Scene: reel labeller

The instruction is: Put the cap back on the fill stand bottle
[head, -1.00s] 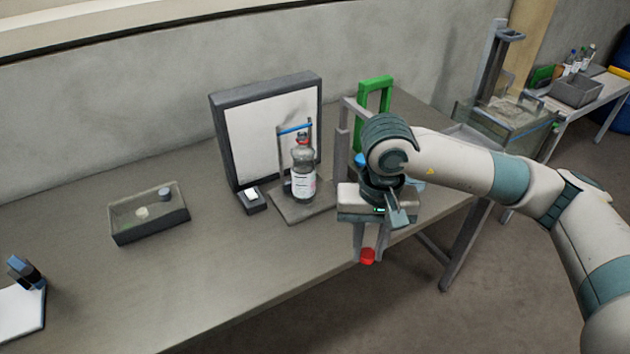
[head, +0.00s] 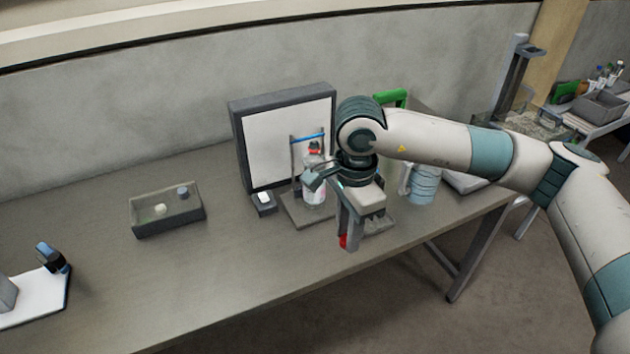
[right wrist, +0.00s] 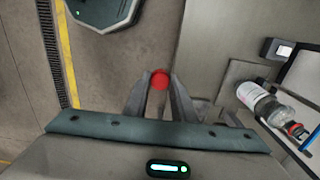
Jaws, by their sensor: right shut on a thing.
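The red cap (head: 343,241) is held between the fingertips of my right gripper (head: 347,240), partly hidden by a finger in the head view. The right wrist view shows the cap (right wrist: 159,79) clearly between both fingers. The clear bottle (head: 314,190) with a white label stands upright on the fill stand (head: 292,208), under its blue crossbar. A red ring shows at its neck. My right gripper is in front of the bottle and to its right, apart from it. In the right wrist view the bottle (right wrist: 265,103) lies to the right. My left gripper is out of view.
A white-faced panel (head: 285,150) stands behind the bottle. A small dark box (head: 264,204) sits left of the stand. A tray (head: 167,221) with small items lies farther left. A pale blue jug (head: 421,186) and a green handle (head: 389,97) are behind my right arm.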

